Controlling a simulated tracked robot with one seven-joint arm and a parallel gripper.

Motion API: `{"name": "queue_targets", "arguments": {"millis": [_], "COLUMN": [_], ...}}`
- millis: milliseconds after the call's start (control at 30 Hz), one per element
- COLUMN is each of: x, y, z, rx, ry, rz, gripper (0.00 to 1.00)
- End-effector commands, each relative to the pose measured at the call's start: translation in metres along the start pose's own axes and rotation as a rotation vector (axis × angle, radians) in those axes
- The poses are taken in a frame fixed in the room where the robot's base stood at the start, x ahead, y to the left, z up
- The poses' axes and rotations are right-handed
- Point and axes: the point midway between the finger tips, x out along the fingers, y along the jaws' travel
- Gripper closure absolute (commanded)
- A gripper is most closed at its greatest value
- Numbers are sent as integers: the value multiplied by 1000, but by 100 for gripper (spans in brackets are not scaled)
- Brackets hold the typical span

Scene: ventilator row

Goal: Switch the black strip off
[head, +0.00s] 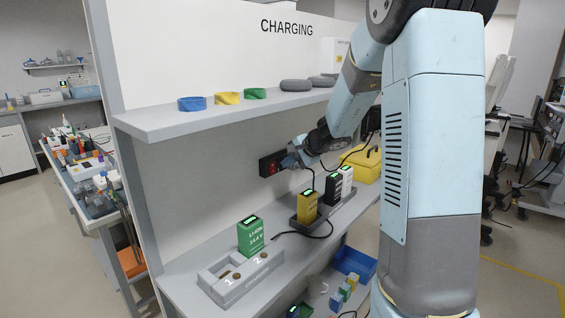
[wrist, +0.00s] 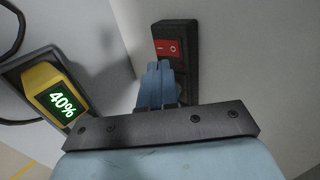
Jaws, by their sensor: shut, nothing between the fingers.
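The black strip (head: 268,165) is mounted on the back wall panel, under the shelf. Its red rocker switch (wrist: 167,47), marked with a line and a circle, shows at the upper end of the strip in the wrist view. My gripper (wrist: 160,66) is shut and empty, with its blue fingertips just below the red switch in that view. I cannot tell whether the fingertips touch the strip. In the head view my gripper (head: 290,158) is at the strip and hides its right part. Which way the rocker is tipped is not clear.
A yellow battery (wrist: 55,95) reading 40% sits in a charger beside my gripper. A green battery (head: 250,236) stands by the grey numbered dock (head: 225,285). The shelf (head: 190,122) above holds coloured rolls. A yellow case (head: 366,165) is at the right.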

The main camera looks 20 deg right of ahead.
Motion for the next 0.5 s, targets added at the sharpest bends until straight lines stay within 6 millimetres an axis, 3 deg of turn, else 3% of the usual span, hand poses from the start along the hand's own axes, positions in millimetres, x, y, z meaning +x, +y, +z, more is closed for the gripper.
{"name": "queue_targets", "arguments": {"millis": [300,500], "x": [-61,-86], "y": [-18,-23], "z": [0,0], "rx": [-4,-2], "ry": [3,2], "rz": [-4,-3], "gripper": [100,100]}}
